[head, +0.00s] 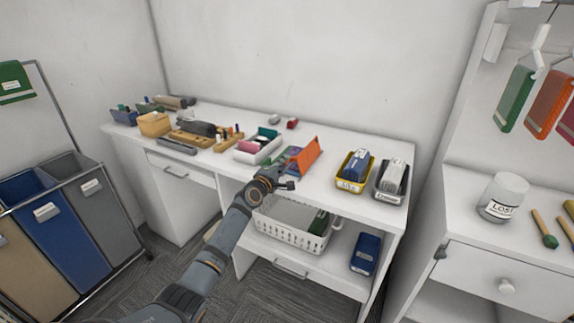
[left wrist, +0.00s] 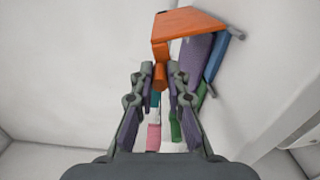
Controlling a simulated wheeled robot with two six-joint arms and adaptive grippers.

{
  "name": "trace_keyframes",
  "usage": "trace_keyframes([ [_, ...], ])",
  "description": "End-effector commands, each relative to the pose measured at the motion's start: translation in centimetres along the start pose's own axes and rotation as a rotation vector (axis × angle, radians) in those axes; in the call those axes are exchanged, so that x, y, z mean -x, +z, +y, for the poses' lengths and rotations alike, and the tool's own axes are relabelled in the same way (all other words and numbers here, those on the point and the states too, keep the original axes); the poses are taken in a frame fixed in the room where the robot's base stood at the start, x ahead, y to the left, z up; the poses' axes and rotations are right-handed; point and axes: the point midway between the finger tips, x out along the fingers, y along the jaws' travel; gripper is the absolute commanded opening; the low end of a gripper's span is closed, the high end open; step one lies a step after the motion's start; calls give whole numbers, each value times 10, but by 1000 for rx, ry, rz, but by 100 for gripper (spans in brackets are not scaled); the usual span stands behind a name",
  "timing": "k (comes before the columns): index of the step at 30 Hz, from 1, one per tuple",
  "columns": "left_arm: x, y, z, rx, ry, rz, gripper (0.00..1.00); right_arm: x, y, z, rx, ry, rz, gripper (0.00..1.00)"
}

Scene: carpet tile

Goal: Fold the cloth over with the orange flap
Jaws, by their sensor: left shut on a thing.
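The cloth shows in the head view as a small piece with green and purple parts (head: 291,158) and a raised, slanted orange flap (head: 305,155) on the white desk. In the left wrist view the orange flap (left wrist: 188,24) stands at the top, with purple (left wrist: 194,62), blue and green parts beside it. My left gripper (head: 279,181) is at the near side of the cloth, above the desk's front edge. In the left wrist view its fingers (left wrist: 160,76) are closed around an orange rod-like part below the flap. The arm hides some of the cloth's near side. My right gripper is not in view.
A white tray (head: 258,151) stands left of the cloth. A yellow bin (head: 354,186) and a dark bin (head: 391,193) stand to the right, with bare desk between. A white basket (head: 293,234) sits on the shelf below. Wooden holders and pouches crowd the far left.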

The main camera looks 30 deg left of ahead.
Motion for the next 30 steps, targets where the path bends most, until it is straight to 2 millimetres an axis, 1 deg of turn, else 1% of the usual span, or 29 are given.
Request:
trace_keyframes([
  [7,0,-4,-2,46,1,0,0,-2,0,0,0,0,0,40],
  [20,0,-4,-2,52,1,0,0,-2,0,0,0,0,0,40],
  [21,0,-4,-2,52,1,0,20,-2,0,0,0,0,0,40],
  [25,0,-4,-2,52,0,0,37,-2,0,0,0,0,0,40],
  [30,0,-4,-2,52,0,0,37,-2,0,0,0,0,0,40],
])
